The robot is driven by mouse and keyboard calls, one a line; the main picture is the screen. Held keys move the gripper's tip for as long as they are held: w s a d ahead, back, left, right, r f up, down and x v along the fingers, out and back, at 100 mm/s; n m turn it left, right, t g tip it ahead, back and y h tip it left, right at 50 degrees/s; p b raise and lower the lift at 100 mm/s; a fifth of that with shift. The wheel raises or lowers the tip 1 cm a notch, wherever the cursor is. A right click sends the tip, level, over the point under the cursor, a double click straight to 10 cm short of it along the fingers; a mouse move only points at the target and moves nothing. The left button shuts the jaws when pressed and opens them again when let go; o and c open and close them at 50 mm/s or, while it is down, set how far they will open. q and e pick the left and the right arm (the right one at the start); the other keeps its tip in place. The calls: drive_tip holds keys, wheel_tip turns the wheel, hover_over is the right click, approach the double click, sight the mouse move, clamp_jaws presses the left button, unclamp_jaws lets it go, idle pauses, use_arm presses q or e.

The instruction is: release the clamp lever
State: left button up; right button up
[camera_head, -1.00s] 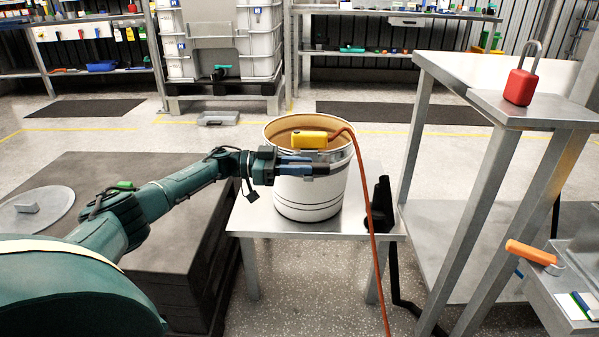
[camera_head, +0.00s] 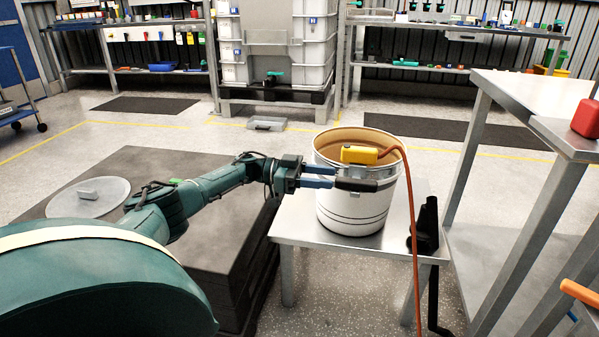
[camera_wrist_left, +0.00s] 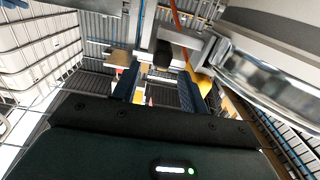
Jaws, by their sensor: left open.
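The clamp lever (camera_head: 357,185), a bar with a dark grip, sits at the front of the white drum (camera_head: 352,212), below its rim. My left gripper (camera_head: 335,177) is open at the drum's left front, its blue fingers pointing right toward the lever. In the left wrist view the dark grip of the lever (camera_wrist_left: 162,54) shows ahead, in the gap between the two fingers (camera_wrist_left: 160,75). I see no finger closed on it; whether they touch it I cannot tell. My right gripper is not in view.
A yellow box (camera_head: 360,154) with an orange hose (camera_head: 413,230) sits at the drum's rim. The drum stands on a small metal table (camera_head: 300,227). A black upright thing (camera_head: 427,225) is at its right edge. A taller metal bench (camera_head: 520,92) with a red padlock (camera_head: 586,118) is further right.

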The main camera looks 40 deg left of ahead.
use_arm(q)
drive_tip(key=v, duration=0.7)
drive_tip(key=shift+r, duration=0.1)
